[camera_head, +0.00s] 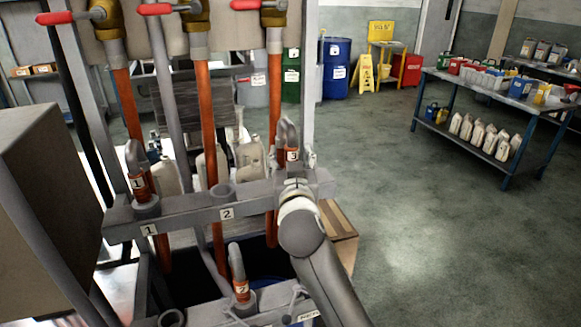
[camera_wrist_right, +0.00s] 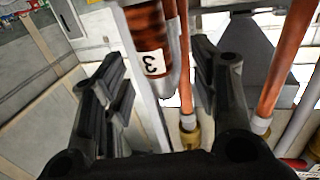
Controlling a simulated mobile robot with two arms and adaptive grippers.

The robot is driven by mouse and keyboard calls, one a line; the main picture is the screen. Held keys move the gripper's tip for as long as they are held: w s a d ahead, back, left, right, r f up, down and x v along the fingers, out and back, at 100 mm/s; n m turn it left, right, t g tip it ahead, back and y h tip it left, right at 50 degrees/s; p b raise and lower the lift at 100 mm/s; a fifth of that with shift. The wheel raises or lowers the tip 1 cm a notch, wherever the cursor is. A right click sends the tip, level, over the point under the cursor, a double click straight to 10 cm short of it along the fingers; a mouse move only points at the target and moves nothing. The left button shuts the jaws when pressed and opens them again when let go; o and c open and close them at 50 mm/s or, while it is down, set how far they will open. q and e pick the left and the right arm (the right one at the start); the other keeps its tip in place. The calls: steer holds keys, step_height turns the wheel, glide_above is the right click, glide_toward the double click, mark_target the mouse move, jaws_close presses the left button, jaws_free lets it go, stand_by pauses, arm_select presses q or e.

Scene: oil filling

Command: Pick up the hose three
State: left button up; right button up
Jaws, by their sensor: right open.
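My right gripper (camera_wrist_right: 155,75) is open around the hose, with a gap visible on the left side; contact on the right side is unclear. In the head view my right gripper is mostly hidden by its own wrist, with a small part (camera_head: 309,157) showing beside the hose. My left gripper is not in view.
Hose one (camera_head: 138,170) stands at the bar's left end. Hose two (camera_head: 238,270) stands on a lower front bar. Orange hoses with red-handled valves (camera_head: 178,8) hang above. A table (camera_head: 470,90) with canisters stands at the right. Open floor lies right of the rack.

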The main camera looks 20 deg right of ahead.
mark_target(292, 154)
steer(key=x, duration=0.1)
steer(key=p+x, duration=0.1)
steer(key=x, duration=0.1)
steer(key=shift+w+d+r, duration=0.1)
steer(key=shift+w+d, duration=0.15)
steer(key=shift+d, duration=0.05)
steer(key=shift+w+d+p, duration=0.1)
steer(key=shift+w+p, duration=0.2)
steer(key=shift+w, duration=0.15)
steer(key=shift+s, duration=0.1)
steer(key=shift+c, duration=0.8)
jaws_close()
